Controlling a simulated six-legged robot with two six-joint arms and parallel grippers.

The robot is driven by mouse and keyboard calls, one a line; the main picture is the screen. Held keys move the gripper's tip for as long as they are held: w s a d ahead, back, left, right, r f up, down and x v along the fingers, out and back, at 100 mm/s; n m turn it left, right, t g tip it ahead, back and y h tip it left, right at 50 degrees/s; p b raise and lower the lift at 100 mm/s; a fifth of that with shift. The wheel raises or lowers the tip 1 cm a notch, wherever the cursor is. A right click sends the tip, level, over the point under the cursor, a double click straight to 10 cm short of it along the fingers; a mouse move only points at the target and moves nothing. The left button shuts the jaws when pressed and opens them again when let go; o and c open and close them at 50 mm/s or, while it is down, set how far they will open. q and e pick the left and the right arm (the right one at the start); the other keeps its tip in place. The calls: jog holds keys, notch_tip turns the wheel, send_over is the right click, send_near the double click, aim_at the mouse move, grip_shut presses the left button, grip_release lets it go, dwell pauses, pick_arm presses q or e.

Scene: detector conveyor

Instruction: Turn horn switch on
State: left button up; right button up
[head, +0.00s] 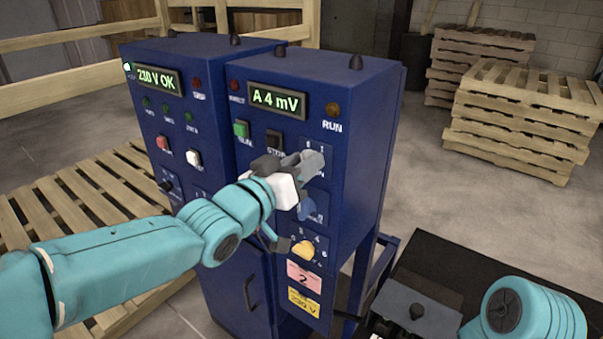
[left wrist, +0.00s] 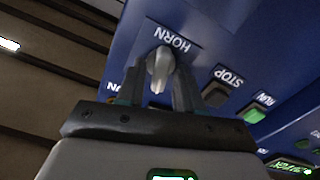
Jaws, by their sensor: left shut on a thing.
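The horn switch (left wrist: 162,66) is a light grey knob on the blue panel, under an upside-down HORN label in the left wrist view. My left gripper (left wrist: 158,88) has one finger on each side of the knob and is shut on it. In the head view my left gripper (head: 304,174) is at the right cabinet's front, below the display reading A 4 mV, and largely covers the horn switch. My right gripper (head: 412,318) is low at the bottom edge, away from the panel; its fingers do not show clearly.
The green RUN button (head: 241,129) and dark STOP button (head: 275,141) sit close to my left gripper. A yellow selector (head: 303,250) is below it. The left cabinet (head: 205,125) stands alongside. Pallets (head: 525,120) stand at the back right, with open floor before them.

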pick_arm(q)
jog(key=m+b, duration=0.5)
jog(key=m, duration=0.4)
jog(key=shift+s+d+f, duration=0.1)
jog(key=shift+d, duration=0.05)
jog(key=shift+m+b, duration=0.3)
dwell(0.3)
jog(key=o, duration=0.7)
jog(key=shift+c, duration=0.2)
jog(key=p+v, duration=0.1)
jog(key=v, duration=1.5)
